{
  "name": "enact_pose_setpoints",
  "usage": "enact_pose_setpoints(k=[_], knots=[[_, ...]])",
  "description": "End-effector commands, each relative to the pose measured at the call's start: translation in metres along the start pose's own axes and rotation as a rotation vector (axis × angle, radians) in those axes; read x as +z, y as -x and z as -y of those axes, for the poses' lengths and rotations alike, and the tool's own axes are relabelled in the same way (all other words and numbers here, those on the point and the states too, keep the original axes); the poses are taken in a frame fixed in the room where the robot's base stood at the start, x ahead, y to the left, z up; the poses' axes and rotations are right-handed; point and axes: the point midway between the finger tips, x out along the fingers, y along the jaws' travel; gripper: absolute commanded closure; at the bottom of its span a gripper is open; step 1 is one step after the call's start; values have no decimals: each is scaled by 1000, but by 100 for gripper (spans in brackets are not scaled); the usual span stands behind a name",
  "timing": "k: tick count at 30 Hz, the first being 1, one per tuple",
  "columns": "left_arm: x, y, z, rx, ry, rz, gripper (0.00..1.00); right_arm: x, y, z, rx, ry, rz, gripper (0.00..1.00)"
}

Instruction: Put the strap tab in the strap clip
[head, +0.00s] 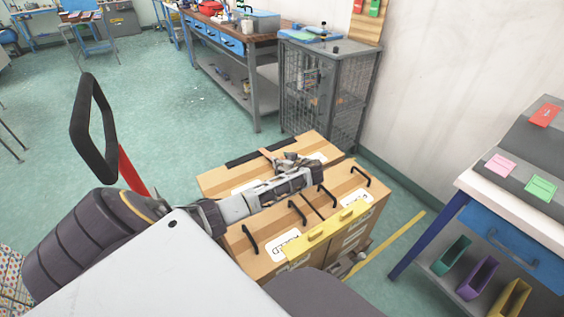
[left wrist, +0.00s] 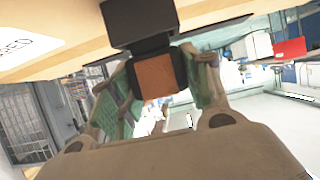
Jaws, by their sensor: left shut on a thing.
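My left gripper (head: 292,160) reaches over the far wooden boxes in the head view. In the left wrist view its fingers (left wrist: 165,88) are closed on a small block with a brown face and black sides, which I take as the strap tab (left wrist: 157,76). A wider black piece (left wrist: 138,20) meets the tab above, against the wooden box; I cannot tell whether it is the strap clip or whether the two are joined. A dark strap (head: 246,158) lies across the far box. A grey metal part (head: 346,266), perhaps my right gripper, shows low beside the boxes, mostly hidden.
The wooden boxes (head: 262,262) carry black handles and a yellow bar (head: 325,229). A red-and-black cart handle (head: 95,130) rises at left. A wire cage cabinet (head: 325,95) stands behind, and a white-topped bench (head: 520,205) at right. Green floor is open at left.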

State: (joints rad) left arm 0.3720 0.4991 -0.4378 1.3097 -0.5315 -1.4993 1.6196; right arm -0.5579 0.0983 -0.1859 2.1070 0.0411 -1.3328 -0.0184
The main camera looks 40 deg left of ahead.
Motion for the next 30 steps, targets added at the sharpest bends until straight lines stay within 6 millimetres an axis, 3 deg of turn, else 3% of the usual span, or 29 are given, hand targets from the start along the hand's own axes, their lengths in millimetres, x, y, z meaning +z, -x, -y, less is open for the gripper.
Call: enact_pose_setpoints(k=[11,12,16,30], knots=[[3,-1,0,0,0,0,77,8,-5,1,-2,0,15,66],[2,-1,0,0,0,1,47,8,-3,1,-2,0,14,66],[2,-1,0,0,0,0,31,8,-3,1,-2,0,14,66],[-1,0,0,0,0,0,31,6,-1,1,-1,1,10,66]])
